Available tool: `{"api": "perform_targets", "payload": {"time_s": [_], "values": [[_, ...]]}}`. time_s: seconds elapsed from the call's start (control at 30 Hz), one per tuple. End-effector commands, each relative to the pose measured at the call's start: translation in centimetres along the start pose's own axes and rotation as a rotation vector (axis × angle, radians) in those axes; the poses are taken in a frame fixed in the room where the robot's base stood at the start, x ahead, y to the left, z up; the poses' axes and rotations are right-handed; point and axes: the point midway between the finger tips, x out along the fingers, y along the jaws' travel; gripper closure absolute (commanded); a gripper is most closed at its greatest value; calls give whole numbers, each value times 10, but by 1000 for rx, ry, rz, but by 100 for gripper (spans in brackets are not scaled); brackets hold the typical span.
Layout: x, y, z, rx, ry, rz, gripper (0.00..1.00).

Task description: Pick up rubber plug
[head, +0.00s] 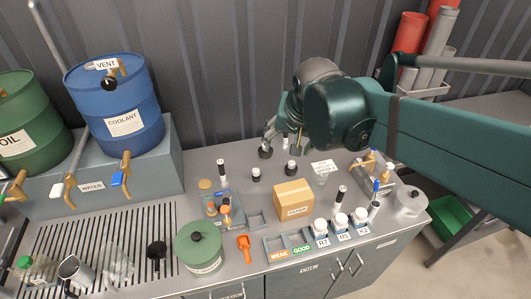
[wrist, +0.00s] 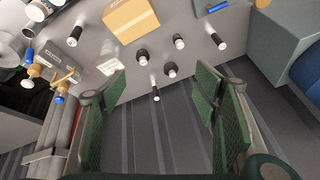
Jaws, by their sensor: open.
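Several small dark plug-like pieces with pale ends stand on the grey bench; I cannot tell which is the rubber plug. Short ones stand left of centre (head: 256,174), right of it (head: 291,168) and further back (head: 265,152). In the wrist view, two short dark pieces (wrist: 143,57) (wrist: 170,70) stand close together, with a slimmer dark piece (wrist: 155,95) nearer the bench's back edge. My gripper (head: 283,133) is above the back of the bench. In the wrist view, its green-padded fingers (wrist: 155,115) are wide apart with nothing held between them.
A cardboard box (head: 293,200) stands in front of the short pieces. White-capped bottles (head: 340,222) line the front right. A green round container (head: 199,247) is at front left. The blue coolant drum (head: 118,105) stands at left. The corrugated wall is close behind.

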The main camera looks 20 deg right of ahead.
Motion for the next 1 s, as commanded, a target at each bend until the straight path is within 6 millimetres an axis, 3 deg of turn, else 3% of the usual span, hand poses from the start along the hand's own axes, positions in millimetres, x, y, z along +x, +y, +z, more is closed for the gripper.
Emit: {"api": "perform_targets", "payload": {"time_s": [0.57, 1.0], "values": [[54, -30, -66, 321, -81, 88, 39], [111, -51, -107, 569, -123, 173, 39]]}}
